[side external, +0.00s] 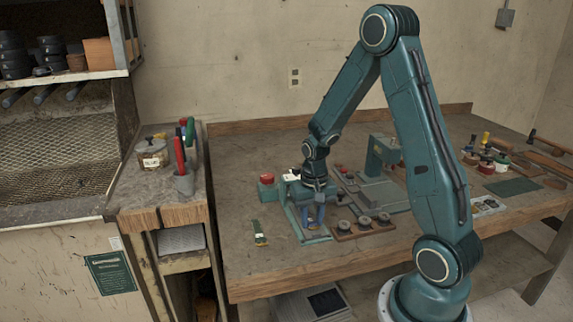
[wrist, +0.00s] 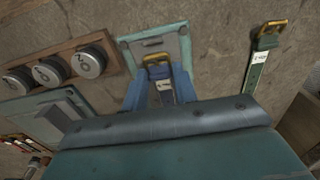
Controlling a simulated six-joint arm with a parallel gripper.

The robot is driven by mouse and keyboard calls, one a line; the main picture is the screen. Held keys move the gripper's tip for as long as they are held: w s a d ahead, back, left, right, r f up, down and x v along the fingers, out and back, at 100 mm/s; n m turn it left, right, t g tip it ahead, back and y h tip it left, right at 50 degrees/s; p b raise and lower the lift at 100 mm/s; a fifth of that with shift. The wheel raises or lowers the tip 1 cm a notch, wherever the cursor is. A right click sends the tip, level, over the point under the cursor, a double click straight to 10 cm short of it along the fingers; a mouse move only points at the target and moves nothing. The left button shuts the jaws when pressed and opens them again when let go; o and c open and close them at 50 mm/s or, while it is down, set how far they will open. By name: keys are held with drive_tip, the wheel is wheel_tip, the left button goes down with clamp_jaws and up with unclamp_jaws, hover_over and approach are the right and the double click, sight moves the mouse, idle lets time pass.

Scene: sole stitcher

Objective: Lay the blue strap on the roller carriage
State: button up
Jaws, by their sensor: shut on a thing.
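The blue strap (wrist: 167,96), with a brass buckle and a white label, is between the blue fingers of my gripper (wrist: 160,88) in the wrist view. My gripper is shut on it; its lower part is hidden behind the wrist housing. In the side view my gripper (side external: 314,222) points down low over a teal plate (side external: 295,224), which looks like the roller carriage. In the wrist view this plate (wrist: 129,51), with a grey bar across it, lies just beyond the buckle. Whether the strap touches the plate, I cannot tell.
A green strap (side external: 259,234) lies on the bench (side external: 255,275) left of the plate and also shows in the wrist view (wrist: 261,58). A wooden holder (side external: 345,236) with dark round pieces stands close on the right. A red knob (side external: 267,179) is behind left.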

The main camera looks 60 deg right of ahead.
sight(312, 222)
drive_tip(key=shift+f, duration=0.2)
drive_tip(key=o, duration=1)
drive_tip(key=shift+c, duration=0.2)
drive_tip(key=shift+r, duration=0.15)
wheel_tip(312, 222, up, 12)
drive_tip(key=shift+r, duration=0.15)
idle(0.5)
drive_tip(key=s+a+r+n+t, duration=0.2)
drive_tip(key=s+a+r+n, duration=0.2)
drive_tip(key=a, duration=0.4)
drive_tip(key=s+a+r+n+t, duration=0.3)
drive_tip(key=s+a+r+n, duration=0.2)
drive_tip(key=s+a, duration=0.3)
drive_tip(key=shift+s+r+t, duration=0.3)
drive_tip(key=shift+s+r, duration=0.25)
drive_tip(key=shift+r, duration=0.35)
